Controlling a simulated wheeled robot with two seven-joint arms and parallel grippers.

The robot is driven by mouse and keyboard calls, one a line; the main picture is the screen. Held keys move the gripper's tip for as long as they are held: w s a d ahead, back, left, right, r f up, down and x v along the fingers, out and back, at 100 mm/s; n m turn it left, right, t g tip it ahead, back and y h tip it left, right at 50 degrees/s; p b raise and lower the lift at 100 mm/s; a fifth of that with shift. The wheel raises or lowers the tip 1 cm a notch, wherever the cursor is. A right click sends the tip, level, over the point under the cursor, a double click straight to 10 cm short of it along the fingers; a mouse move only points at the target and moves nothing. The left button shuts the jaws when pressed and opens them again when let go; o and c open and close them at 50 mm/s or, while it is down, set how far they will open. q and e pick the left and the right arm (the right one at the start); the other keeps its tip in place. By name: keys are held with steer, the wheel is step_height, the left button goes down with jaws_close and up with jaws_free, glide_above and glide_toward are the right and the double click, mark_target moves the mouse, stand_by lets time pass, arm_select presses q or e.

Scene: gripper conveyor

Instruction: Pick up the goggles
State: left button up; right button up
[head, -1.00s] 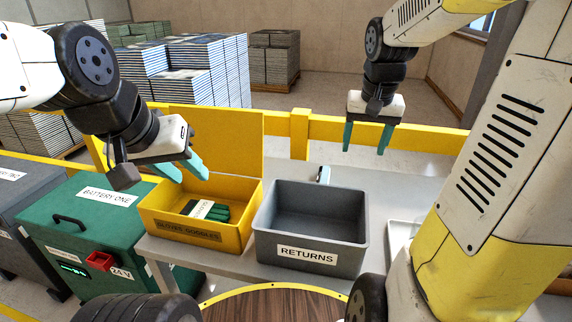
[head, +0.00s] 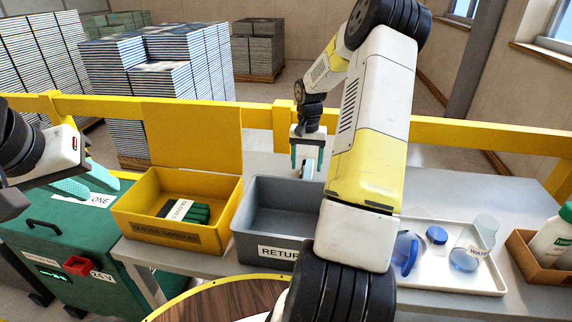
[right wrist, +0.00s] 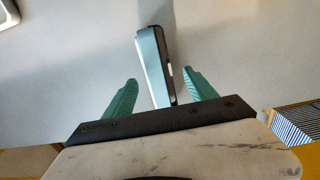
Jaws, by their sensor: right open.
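A narrow item, pale teal with a dark edge, appears to be the goggles (right wrist: 152,66); its edge-on angle makes this hard to confirm. It lies on the grey table behind the grey bin and also shows small in the head view (head: 307,170). My right gripper (head: 306,165) is open above it. In the right wrist view the item lies between the two teal fingers (right wrist: 160,78), with a gap on each side. My left gripper (head: 98,180) is open and empty over the green battery box. The yellow bin (head: 180,236), labelled for gloves and goggles, holds green gloves (head: 196,212).
The grey RETURNS bin (head: 248,232) stands beside the yellow bin, partly hidden by my right arm. A white tray (head: 425,277) with clear blue containers and a brown box (head: 535,262) with bottles stand to the right. A yellow rail (head: 460,136) runs behind the table (head: 415,190).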

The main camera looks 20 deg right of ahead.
mark_target(307, 169)
step_height(307, 169, down, 4)
steer(key=shift+w+d+r, duration=0.1)
steer(key=shift+r, duration=0.05)
steer(key=c, duration=1.4)
jaws_close()
steer(key=shift+r, duration=0.2)
